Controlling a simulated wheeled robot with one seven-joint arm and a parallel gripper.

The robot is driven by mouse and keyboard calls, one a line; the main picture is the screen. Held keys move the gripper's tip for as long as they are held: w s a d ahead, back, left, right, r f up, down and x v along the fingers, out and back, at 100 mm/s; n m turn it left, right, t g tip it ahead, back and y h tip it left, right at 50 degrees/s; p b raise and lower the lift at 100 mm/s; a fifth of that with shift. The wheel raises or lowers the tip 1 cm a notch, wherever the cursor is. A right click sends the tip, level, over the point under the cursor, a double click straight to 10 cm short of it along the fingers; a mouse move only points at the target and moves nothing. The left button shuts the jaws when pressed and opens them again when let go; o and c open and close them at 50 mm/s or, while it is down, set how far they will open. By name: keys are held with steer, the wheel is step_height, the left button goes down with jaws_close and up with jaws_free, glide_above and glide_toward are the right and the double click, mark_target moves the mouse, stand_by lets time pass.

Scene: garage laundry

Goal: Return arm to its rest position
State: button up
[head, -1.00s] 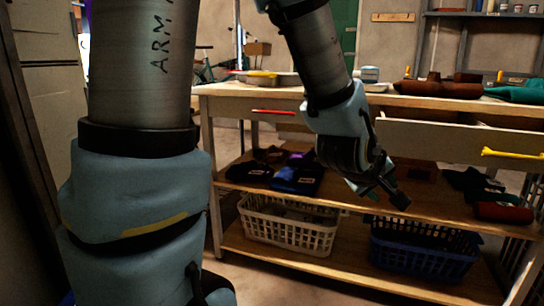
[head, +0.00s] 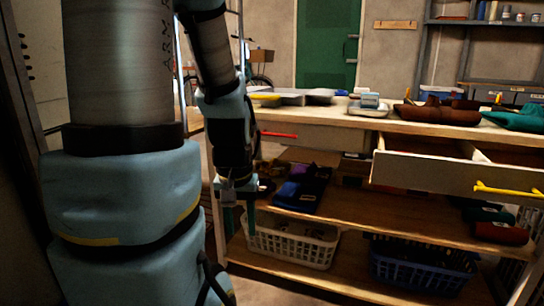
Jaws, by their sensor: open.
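My gripper (head: 240,205) hangs pointing down at the end of my arm, left of the middle of the head view. It is open, and nothing shows between its fingers. It is in front of the left end of the wooden workbench (head: 330,205), near the height of its middle shelf. My arm's large lower links fill the left side of the view and hide what is behind them.
An open drawer (head: 420,174) with a yellow handle juts out at the right; a drawer with a red handle (head: 280,135) is at the left. A white basket (head: 292,243) and a blue basket (head: 420,268) stand on the bottom shelf. Folded clothes (head: 302,188) lie on the middle shelf.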

step_height(320, 180, up, 25)
steer(key=p, duration=2.2)
steer(key=shift+p, duration=0.4)
